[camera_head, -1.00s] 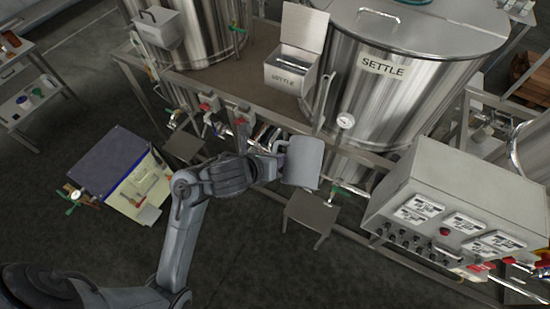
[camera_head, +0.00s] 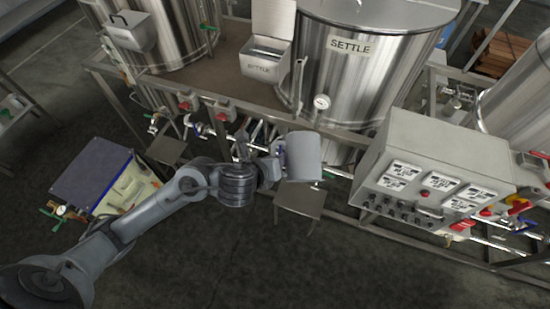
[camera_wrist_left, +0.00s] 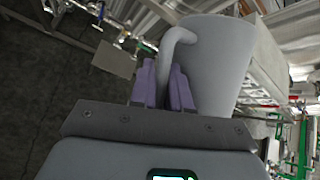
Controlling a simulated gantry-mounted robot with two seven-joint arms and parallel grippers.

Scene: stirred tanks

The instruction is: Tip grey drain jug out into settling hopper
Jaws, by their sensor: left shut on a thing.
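The grey drain jug (camera_head: 303,157) is held in the air by my left gripper (camera_head: 279,158), above a small step stool. In the left wrist view the purple fingers (camera_wrist_left: 165,88) are shut on the handle of the jug (camera_wrist_left: 215,62). The jug's contents are not visible. My right gripper is not in view.
A frame rail with pipes and valves (camera_head: 220,117) runs between the jug and the platform. A control box (camera_head: 430,175) stands to the right. The stool (camera_head: 300,197) is below the jug. A blue-lidded crate (camera_head: 95,175) is on the floor at left. The front floor is clear.

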